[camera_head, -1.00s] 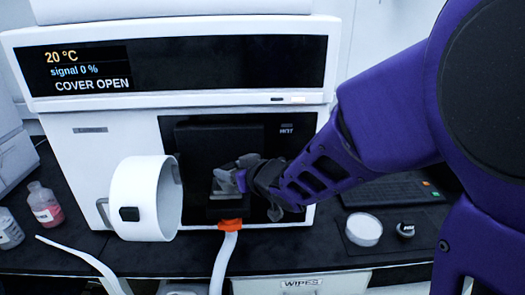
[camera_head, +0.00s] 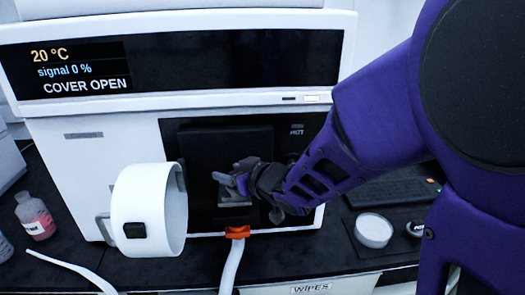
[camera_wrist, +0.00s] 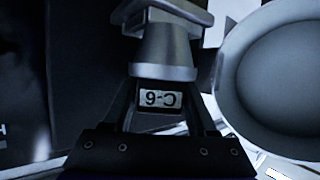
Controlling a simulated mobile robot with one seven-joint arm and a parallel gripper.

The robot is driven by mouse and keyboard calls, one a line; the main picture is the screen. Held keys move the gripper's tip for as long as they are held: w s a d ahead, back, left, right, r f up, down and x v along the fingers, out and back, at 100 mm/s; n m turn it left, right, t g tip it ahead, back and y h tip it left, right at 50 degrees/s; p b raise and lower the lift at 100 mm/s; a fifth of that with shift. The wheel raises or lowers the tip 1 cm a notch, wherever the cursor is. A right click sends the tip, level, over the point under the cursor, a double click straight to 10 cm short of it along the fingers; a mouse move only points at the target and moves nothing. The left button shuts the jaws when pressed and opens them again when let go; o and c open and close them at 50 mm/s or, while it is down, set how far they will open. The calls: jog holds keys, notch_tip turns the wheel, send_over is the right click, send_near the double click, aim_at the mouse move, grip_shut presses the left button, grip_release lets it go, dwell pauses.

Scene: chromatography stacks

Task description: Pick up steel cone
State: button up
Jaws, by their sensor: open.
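The steel cone (camera_wrist: 164,48) is a grey metal tapered piece in the wrist view, with a wider flat part at the top of the picture. My gripper (camera_wrist: 164,90) is open, with one finger on each side of the cone's lower end. I cannot tell whether either finger touches it. In the head view my gripper (camera_head: 240,183) is at the dark recess of the white instrument (camera_head: 85,150).
A white round cover (camera_head: 150,212) stands open left of the recess. An orange fitting (camera_head: 237,232) with a white tube sits below my gripper. A pink-filled bottle (camera_head: 35,216) is at left; a white round dish (camera_head: 373,230) and a keyboard (camera_head: 393,190) are at right.

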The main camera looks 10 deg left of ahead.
jog(key=shift+d, duration=0.1)
grip_shut()
jog(key=shift+s+r, duration=0.1)
jog(key=shift+r, duration=0.2)
dwell(0.4)
